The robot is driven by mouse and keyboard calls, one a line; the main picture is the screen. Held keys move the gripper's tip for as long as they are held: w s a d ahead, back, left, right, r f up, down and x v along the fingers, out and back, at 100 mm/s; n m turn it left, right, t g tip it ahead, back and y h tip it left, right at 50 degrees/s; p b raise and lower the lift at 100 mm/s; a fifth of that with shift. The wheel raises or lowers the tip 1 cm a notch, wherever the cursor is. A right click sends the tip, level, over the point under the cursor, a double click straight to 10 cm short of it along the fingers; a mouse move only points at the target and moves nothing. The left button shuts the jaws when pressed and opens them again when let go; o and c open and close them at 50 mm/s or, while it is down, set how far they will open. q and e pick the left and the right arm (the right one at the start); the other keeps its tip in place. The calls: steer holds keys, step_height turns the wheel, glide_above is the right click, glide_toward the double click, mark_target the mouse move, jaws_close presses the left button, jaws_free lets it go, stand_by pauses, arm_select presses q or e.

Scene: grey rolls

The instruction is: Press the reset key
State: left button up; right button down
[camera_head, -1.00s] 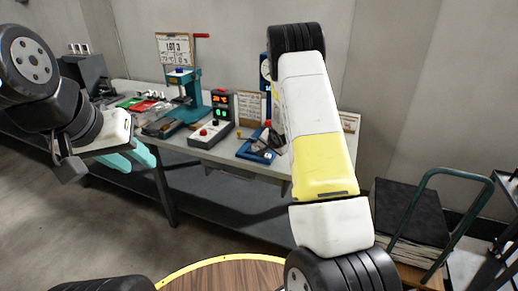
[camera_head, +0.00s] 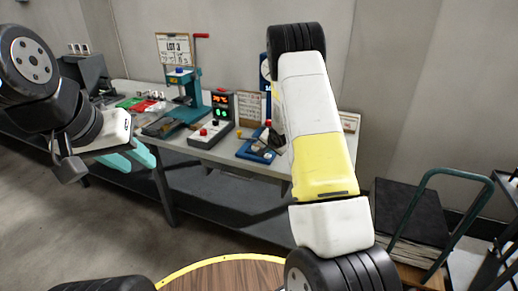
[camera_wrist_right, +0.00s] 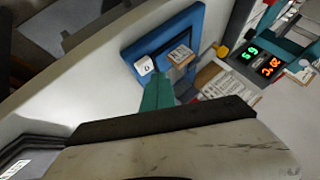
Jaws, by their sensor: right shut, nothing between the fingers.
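A grey control box (camera_head: 211,133) with a red button (camera_head: 203,132) stands on the bench, below an upright display (camera_head: 222,105) with red and green lit readings. The display shows also in the right wrist view (camera_wrist_right: 256,61). I cannot tell which key is the reset key. My left gripper (camera_head: 140,162) hangs open and empty in front of the bench, away from the box.
A teal press (camera_head: 186,95) with a red handle stands behind the box. A trolley with a green rail (camera_head: 455,172) is at the right.

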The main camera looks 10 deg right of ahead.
mark_target(268, 157)
steer(key=shift+f, duration=0.1)
steer(key=shift+f, duration=0.3)
steer(key=shift+f, duration=0.5)
stand_by(0.8)
steer(key=shift+r, duration=0.9)
steer(key=shift+r, duration=2.5)
